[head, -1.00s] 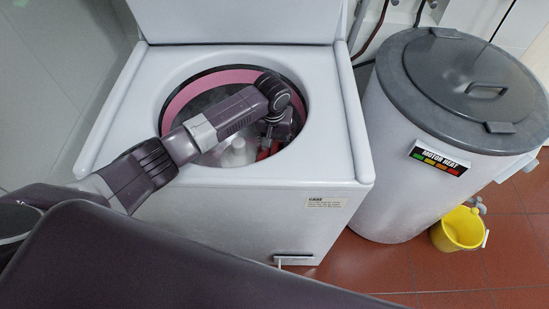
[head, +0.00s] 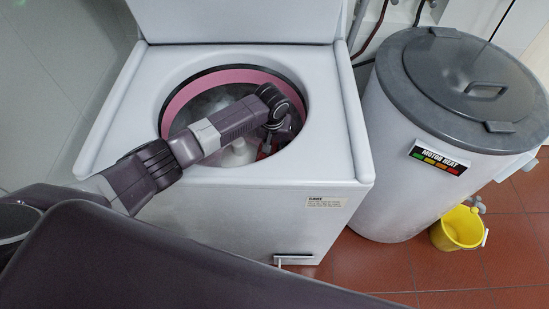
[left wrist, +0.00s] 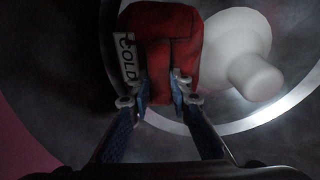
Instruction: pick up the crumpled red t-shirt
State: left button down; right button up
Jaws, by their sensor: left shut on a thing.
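The crumpled red t-shirt (left wrist: 172,40) lies inside the washer drum beside the white agitator (left wrist: 225,50). My left gripper (left wrist: 162,88) reaches down into the drum and is shut on the red t-shirt, with a blue-grey finger on each side of the cloth. In the head view only a sliver of red shows near the gripper (head: 266,146); the wrist and drum rim hide the rest. A white tag reading "COLD" (left wrist: 127,57) shows at the left edge of the red cloth. My right gripper is not in view.
The white top-loading washer (head: 250,215) has its lid (head: 240,20) up and a pink-lined round opening (head: 185,95) around my arm. A grey-lidded cylindrical machine (head: 410,130) stands close on the right. A yellow bucket (head: 458,232) sits on the red tiled floor.

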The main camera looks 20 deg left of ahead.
pick_arm(q)
jog(key=shift+r, duration=0.1)
dwell(0.3)
jog(key=shift+w+r, duration=0.1)
jog(key=shift+r, duration=0.4)
notch_tip(320, 180, up, 11)
jog(key=s+a+b, duration=0.1)
jog(key=s+a, duration=0.2)
jog(key=a, duration=0.6)
jog(key=s+a+b, duration=0.1)
jog(key=s+a, duration=0.1)
jog(key=a, duration=0.6)
notch_tip(320, 180, up, 20)
jog(key=p, duration=2.1)
jog(key=shift+a+r, duration=0.15)
jog(key=shift+r, duration=0.1)
